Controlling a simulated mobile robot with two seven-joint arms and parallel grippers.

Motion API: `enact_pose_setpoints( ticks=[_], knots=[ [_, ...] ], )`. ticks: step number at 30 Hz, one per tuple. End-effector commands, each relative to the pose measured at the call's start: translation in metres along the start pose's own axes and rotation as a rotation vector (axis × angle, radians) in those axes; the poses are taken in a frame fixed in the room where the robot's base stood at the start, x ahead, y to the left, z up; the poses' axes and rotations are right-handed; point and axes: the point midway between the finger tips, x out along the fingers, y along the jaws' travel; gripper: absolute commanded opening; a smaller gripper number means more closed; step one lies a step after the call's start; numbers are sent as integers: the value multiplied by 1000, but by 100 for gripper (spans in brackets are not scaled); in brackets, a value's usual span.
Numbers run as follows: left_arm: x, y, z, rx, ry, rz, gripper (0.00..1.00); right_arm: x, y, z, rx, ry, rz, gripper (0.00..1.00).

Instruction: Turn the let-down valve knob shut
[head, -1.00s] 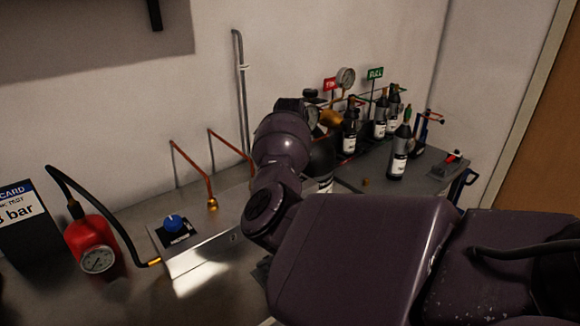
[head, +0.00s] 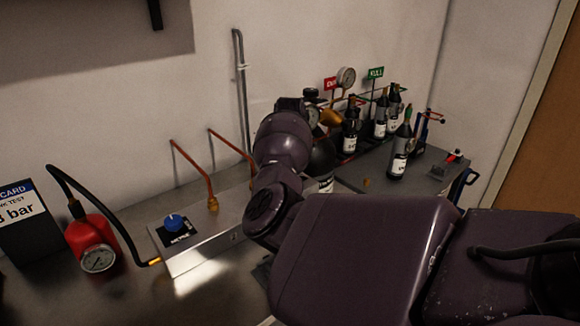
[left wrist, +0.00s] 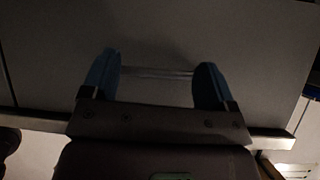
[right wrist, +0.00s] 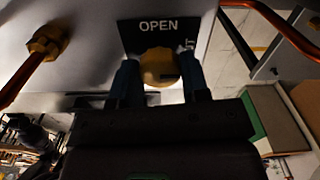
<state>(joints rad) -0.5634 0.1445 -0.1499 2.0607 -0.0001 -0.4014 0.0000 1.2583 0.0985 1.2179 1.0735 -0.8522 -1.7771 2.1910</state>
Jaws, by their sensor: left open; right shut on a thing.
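In the right wrist view a round yellow knob (right wrist: 160,64) sits on a dark plate (right wrist: 158,27) marked OPEN; the rest of the lettering is partly covered. My right gripper (right wrist: 159,70) is shut on the knob, one finger at each side. In the head view my right arm hides this grip. My left gripper (left wrist: 157,72) is open and empty, its blue fingers apart before a plain grey surface. It does not show in the head view.
In the head view a blue knob (head: 174,222) stands on a steel box, with a red gauged cylinder (head: 90,241) to its left. Copper pipes (head: 192,166) rise behind. Several dark bottles (head: 400,152) and a dial gauge (head: 346,77) stand at the right.

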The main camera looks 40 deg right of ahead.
Motion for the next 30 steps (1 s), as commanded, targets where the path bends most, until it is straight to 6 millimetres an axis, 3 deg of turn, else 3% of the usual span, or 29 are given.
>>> enact_pose_setpoints(
  ticks=[4,5,9,20,30],
  knots=[
    [-1,0,5,-1,-11,-1,80,3,1,-1,2,4,4,18],
    [-2,0,6,-1,-13,-1,80,3,1,-1,2,4,4,47],
    [-3,0,11,-2,-21,-2,80,2,0,-1,1,3,3,68],
    [-2,-1,6,1,-13,-1,80,-4,0,0,0,0,0,68],
    [-4,-2,-8,3,12,-2,80,-59,0,0,1,-4,0,68]
  ],
)
